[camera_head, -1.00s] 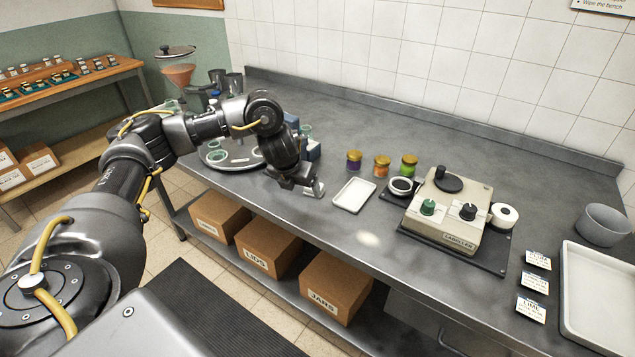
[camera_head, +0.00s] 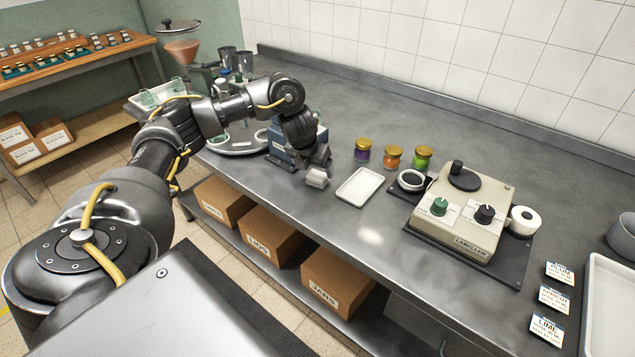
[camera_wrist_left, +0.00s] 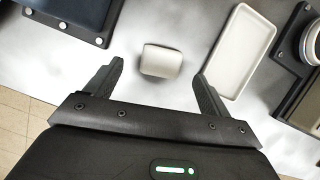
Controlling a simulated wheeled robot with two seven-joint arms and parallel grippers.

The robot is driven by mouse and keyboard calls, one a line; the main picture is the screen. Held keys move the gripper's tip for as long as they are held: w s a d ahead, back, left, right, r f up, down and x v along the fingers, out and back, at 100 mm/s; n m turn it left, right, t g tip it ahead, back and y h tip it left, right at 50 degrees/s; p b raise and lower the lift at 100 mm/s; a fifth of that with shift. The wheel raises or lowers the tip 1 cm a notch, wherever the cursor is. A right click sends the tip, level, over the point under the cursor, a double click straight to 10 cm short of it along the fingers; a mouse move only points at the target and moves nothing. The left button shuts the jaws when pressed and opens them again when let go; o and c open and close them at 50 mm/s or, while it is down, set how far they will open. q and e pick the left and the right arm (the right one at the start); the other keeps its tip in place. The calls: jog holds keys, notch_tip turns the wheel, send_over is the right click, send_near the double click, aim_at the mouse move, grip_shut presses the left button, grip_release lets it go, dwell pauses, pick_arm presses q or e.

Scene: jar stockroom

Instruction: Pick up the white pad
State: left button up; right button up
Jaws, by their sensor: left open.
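The white pad (camera_head: 316,178) is a small, pale, rounded block lying on the grey bench, left of a white tray. My left gripper (camera_head: 319,164) points down over the pad and partly hides it in the head view. In the left wrist view the pad (camera_wrist_left: 161,61) shows between the two spread fingers of my left gripper (camera_wrist_left: 158,71), nearer the left finger. A gap shows on each side of the pad. The gripper is open and holds nothing. My right gripper is in neither view.
The shallow white tray (camera_head: 359,187) lies close right of the pad. A blue box (camera_head: 284,152) stands left of it. Three jars (camera_head: 393,157) stand behind the tray, and the labeller (camera_head: 462,211) is farther right. The bench's front edge is near.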

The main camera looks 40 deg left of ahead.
aim_at(317, 174)
pick_arm(q)
jog(key=shift+d, duration=0.1)
jog(key=p+x, duration=0.1)
jog(key=x, duration=0.4)
jog(key=shift+w, duration=0.15)
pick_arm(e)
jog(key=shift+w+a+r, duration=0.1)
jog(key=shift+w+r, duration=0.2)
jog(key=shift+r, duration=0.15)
pick_arm(q)
jog(key=c, duration=1.1)
jog(key=shift+o, duration=0.2)
jog(key=shift+r, duration=0.1)
